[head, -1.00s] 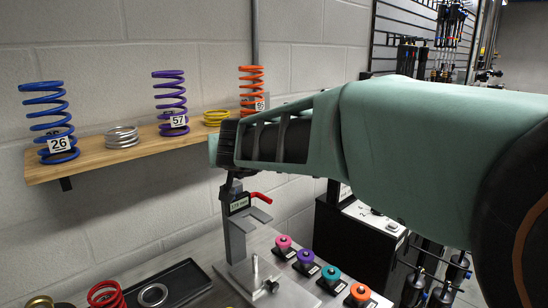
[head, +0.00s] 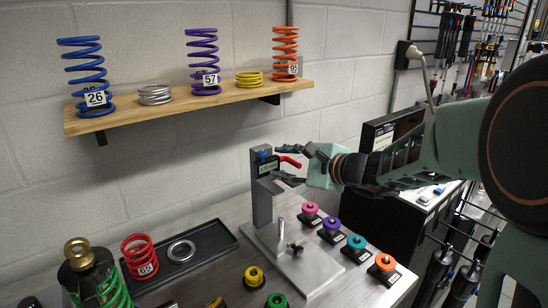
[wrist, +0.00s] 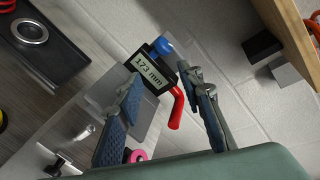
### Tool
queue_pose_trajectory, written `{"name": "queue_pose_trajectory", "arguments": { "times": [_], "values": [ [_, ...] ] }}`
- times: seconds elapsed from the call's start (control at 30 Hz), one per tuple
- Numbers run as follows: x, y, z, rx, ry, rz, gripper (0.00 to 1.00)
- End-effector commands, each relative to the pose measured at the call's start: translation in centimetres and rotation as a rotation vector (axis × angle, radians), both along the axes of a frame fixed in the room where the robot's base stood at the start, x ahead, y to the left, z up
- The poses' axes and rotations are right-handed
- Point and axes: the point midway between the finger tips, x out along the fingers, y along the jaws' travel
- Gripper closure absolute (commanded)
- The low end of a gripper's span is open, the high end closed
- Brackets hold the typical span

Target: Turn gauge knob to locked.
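The gauge stand (head: 262,205) is a grey upright on a plate on the bench. Its head carries a display reading about 173 mm (wrist: 149,73), a blue part (wrist: 162,47) and a bent red lever (wrist: 176,108), which also shows in the head view (head: 290,161). I cannot tell whether the blue part or the red lever is the gauge knob. My gripper (head: 279,164) is open and level beside the gauge head, its fingers above and below the red lever. In the wrist view, the lever lies between the fingers, apparently untouched.
Pink (head: 309,210), purple, teal and orange knobbed pieces stand right of the stand. A black tray (head: 215,240) with a ring and a red spring (head: 140,258) are left. A wooden shelf (head: 190,108) with springs is above. A black box (head: 385,185) stands right.

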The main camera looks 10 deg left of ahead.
Motion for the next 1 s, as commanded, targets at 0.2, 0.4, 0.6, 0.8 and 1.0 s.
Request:
{"name": "queue_pose_trajectory", "arguments": {
  "times": [0.2,0.4,0.6,0.8,1.0],
  "values": [
    [-1.6,-3.1,-0.5,0.405,0.366,-0.033,0.65],
    [-3.2,-5.3,0.4,0.689,0.634,-0.02,0.65],
    [-3.8,-6.1,0.9,0.794,0.74,-0.006,0.65],
    [-2.9,-4.0,1.0,0.798,0.748,0.0,0.65],
    [-1.1,-0.6,1.1,0.797,0.747,-0.001,0.65]
  ]
}}
